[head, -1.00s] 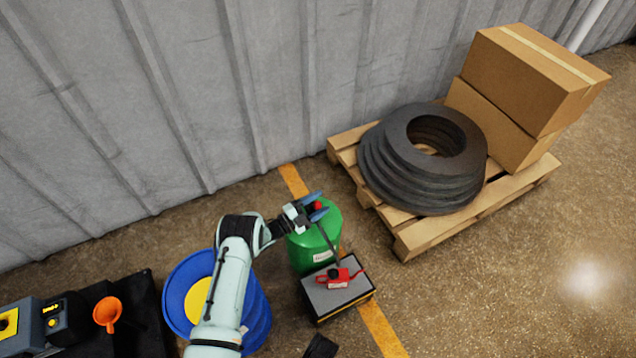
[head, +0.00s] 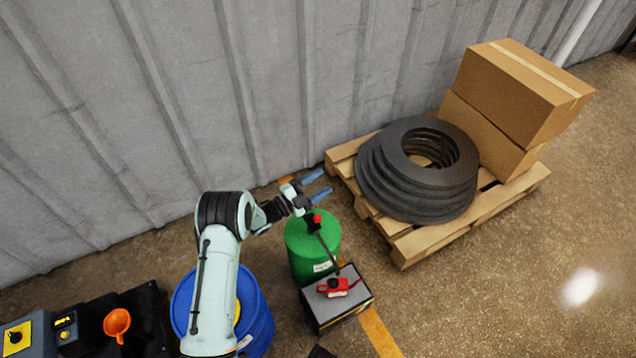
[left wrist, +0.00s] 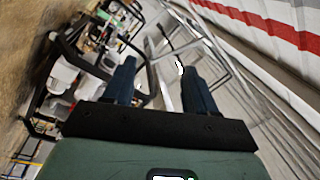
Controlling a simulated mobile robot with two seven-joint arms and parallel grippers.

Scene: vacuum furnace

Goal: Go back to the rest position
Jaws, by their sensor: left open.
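My left gripper (head: 318,184) is open and empty, with its two blue fingers apart. In the head view it is raised above and behind the green container (head: 304,240), which has a red cap (head: 317,215). In the left wrist view the two dark blue fingers (left wrist: 160,85) are spread with nothing held between them. My right gripper does not show in these frames.
A grey box (head: 340,305) with a red device (head: 337,286) on it stands beside the green container. A blue drum (head: 257,310) is behind my left arm. A wooden pallet (head: 428,242) holds black rings (head: 400,185) and cardboard boxes (head: 525,90). An orange funnel (head: 117,321) stands lower left. Floor at right is clear.

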